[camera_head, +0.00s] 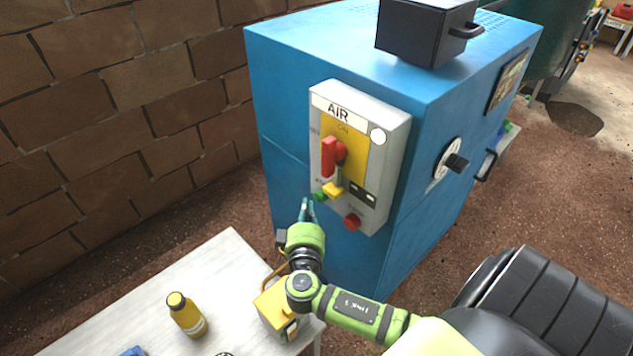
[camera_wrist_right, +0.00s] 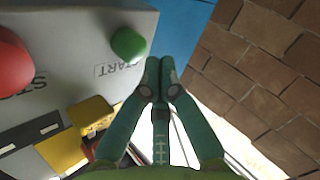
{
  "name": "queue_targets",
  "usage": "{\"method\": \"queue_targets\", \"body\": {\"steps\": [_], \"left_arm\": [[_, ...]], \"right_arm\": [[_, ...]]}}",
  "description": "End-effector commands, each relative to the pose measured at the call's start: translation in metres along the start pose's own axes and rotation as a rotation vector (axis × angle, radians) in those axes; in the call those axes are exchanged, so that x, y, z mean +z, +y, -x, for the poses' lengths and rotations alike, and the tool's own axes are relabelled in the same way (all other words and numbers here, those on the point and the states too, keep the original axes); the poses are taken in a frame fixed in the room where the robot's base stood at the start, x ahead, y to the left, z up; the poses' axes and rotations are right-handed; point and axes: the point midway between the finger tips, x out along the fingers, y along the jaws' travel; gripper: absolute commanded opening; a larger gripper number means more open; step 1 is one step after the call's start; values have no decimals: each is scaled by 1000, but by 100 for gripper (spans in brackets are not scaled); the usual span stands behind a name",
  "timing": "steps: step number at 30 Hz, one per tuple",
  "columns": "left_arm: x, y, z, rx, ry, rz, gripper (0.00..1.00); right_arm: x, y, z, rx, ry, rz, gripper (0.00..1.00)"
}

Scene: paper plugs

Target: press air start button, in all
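The air control box (camera_head: 392,130) is a grey panel labelled AIR on the side of a blue cabinet. Its green start button (camera_head: 321,196) is at the lower left, and it shows in the right wrist view (camera_wrist_right: 128,44) beside the word START. My right gripper (camera_head: 307,203) is just below and left of the button in the head view. In the right wrist view its fingers (camera_wrist_right: 160,70) are together with nothing between them, and the button is beside their tips. Whether they touch it I cannot tell. My left gripper is not in view.
A red stop button (camera_head: 352,222), a red switch handle (camera_head: 329,157) and a yellow part (camera_head: 333,190) sit close by on the panel. A white table (camera_head: 215,270) below holds a yellow bottle (camera_head: 187,315) and a yellow box (camera_head: 272,308). A brick wall (camera_head: 110,110) stands at left.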

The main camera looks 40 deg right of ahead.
Motion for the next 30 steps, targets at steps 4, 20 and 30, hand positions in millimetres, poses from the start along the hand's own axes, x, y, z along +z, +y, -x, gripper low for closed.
{"method": "queue_targets", "body": {"steps": [4,20,30], "left_arm": [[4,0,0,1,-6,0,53],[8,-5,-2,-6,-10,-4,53],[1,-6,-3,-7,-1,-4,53]], "right_arm": [[0,0,0,0,0,0,0],[4,4,-6,0,0,0,0],[6,6,-8,0,0,0,0]]}}
